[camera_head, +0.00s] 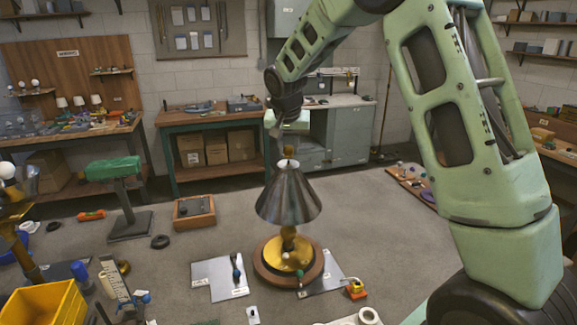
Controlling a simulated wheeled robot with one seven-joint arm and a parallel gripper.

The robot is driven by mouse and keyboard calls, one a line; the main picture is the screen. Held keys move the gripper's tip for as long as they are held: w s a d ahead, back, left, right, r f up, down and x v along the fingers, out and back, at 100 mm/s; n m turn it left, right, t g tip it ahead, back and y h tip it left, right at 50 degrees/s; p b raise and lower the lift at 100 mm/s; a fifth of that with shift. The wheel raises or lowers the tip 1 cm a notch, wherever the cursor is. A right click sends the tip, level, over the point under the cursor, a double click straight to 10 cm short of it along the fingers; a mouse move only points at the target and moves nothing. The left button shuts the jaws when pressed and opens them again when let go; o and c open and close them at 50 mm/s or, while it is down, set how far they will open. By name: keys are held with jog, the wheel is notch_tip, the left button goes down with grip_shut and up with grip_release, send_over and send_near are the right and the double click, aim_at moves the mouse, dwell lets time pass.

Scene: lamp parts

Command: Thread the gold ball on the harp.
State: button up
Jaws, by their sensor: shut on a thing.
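A lamp stands upright on a round wooden stand (262,272), with a dark metallic cone shade (288,200) over a gold base (280,254). The harp is hidden by the shade; I cannot make out its tip. The small gold ball (288,151) is just above the top of the shade, at the end of my gripper (287,147). My gripper points down from above and is shut on the ball. The fingers are tiny in this view, and I cannot tell whether the ball touches the harp.
Grey plates (220,279) lie beside the stand. A yellow bin (42,303) is at the front left, and a green-topped stand (112,168) and a wooden tray (194,211) are behind it. A red and yellow item (355,289) lies at right.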

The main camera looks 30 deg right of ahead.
aim_at(287, 151)
jog(key=shift+o, duration=0.2)
jog(key=shift+f+b, duration=0.95)
jog(key=shift+f, duration=0.1)
dwell(1.2)
grip_shut()
jog(key=shift+s+f, duration=0.1)
jog(key=shift+f, duration=0.2)
jog(key=shift+a+f+m+g+b, duration=0.15)
jog(key=shift+m+g+b, duration=0.15)
jog(key=shift+m+b, duration=0.45)
jog(key=shift+m+h, duration=0.4)
jog(key=shift+m, duration=0.35)
jog(key=m+g+p, duration=0.1)
jog(key=m, duration=0.1)
jog(key=shift+m+h, duration=0.3)
jog(key=shift+m, duration=0.1)
jog(key=shift+m+g, duration=0.4)
jog(key=shift+m, duration=0.2)
